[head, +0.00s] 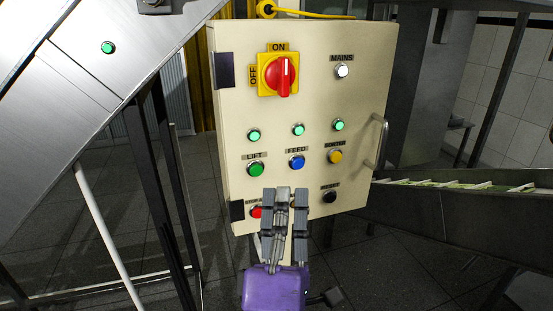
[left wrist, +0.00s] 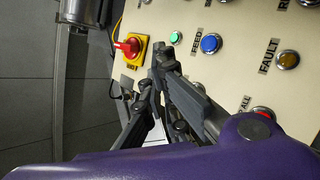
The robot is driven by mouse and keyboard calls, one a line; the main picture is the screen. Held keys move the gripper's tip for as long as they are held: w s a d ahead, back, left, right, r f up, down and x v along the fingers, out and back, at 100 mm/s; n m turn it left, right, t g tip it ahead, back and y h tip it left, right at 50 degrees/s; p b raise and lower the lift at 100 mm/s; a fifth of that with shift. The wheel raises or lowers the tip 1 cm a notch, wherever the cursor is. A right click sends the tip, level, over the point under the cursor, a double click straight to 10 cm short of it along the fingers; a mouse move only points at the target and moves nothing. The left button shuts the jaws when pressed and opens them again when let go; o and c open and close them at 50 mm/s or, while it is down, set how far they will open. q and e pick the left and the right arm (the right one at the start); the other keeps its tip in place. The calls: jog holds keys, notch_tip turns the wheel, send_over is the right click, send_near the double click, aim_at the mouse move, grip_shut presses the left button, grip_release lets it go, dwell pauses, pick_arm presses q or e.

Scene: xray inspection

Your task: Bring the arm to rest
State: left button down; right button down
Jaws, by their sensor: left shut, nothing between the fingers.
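My left gripper (head: 284,198) is shut and empty, in front of the lower middle of a cream control panel (head: 230,120). In the left wrist view its fingers (left wrist: 160,75) lie together before the panel face. Whether they touch the panel I cannot tell. The arm's purple wrist part is just below the fingers in the head view. My right gripper is not in view.
The panel has a red rotary switch (head: 283,76) upright toward ON, lit green lamps, green, blue and yellow buttons, and a handle (head: 377,142). An amber FAULT lamp (left wrist: 288,60) shows in the wrist view. A conveyor (head: 450,205) stands right; metal machinery stands left.

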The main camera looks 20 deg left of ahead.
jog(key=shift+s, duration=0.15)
